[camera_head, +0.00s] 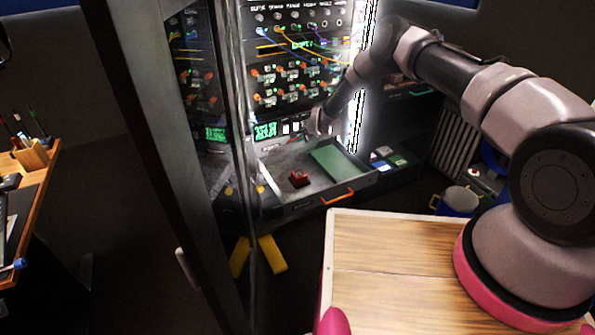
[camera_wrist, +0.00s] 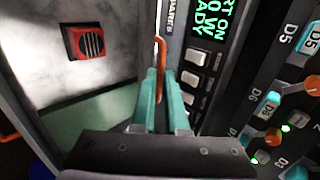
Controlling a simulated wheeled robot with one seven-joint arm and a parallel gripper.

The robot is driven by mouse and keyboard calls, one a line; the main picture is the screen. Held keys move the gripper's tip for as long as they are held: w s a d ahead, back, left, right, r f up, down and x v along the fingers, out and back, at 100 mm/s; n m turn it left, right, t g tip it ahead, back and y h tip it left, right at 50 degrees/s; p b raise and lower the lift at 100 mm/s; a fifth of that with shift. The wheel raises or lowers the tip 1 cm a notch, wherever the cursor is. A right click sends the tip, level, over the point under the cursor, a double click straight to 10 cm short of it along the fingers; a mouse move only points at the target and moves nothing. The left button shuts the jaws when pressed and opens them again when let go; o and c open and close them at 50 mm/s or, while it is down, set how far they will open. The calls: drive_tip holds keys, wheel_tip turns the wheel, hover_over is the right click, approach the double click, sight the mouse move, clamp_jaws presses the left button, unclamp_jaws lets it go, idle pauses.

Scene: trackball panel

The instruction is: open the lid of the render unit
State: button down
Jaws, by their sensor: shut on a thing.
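My gripper (camera_wrist: 160,95) has its two teal fingers closed around a thin orange handle (camera_wrist: 160,52) in the wrist view. The handle stands at the edge between a pale grey surface and a black control panel (camera_wrist: 205,60) with green display text. In the head view my gripper (camera_head: 316,126) is at the lower front of the lit equipment rack (camera_head: 292,70), above a grey tray (camera_head: 290,207). The fingers and held handle are too small to make out there. I cannot tell where the lid's edges run.
The tray holds a red block (camera_head: 299,178) and a green panel (camera_head: 334,163), and has an orange front handle (camera_head: 337,196). A glass door (camera_head: 240,120) stands left of the rack. A wooden top (camera_head: 400,260) is in front; a desk (camera_head: 35,200) is far left.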

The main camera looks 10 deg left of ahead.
drive_tip(key=shift+w+a+r, duration=0.25)
drive_tip(key=shift+w+r, duration=0.05)
drive_tip(key=shift+w, duration=0.1)
drive_tip(key=shift+w+a+r, duration=0.35)
drive_tip(key=shift+w+a, duration=0.1)
drive_tip(key=shift+w, duration=0.2)
drive_tip(key=shift+w+a+r, duration=0.3)
drive_tip(key=shift+w+a, duration=0.1)
drive_tip(key=shift+w, duration=0.2)
drive_tip(key=shift+w+a+r, duration=0.2)
drive_tip(key=shift+w+a, duration=0.25)
drive_tip(key=shift+w, duration=0.2)
drive_tip(key=shift+w+a+r, duration=0.15)
drive_tip(key=shift+w+a, duration=0.25)
drive_tip(key=shift+w, duration=0.25)
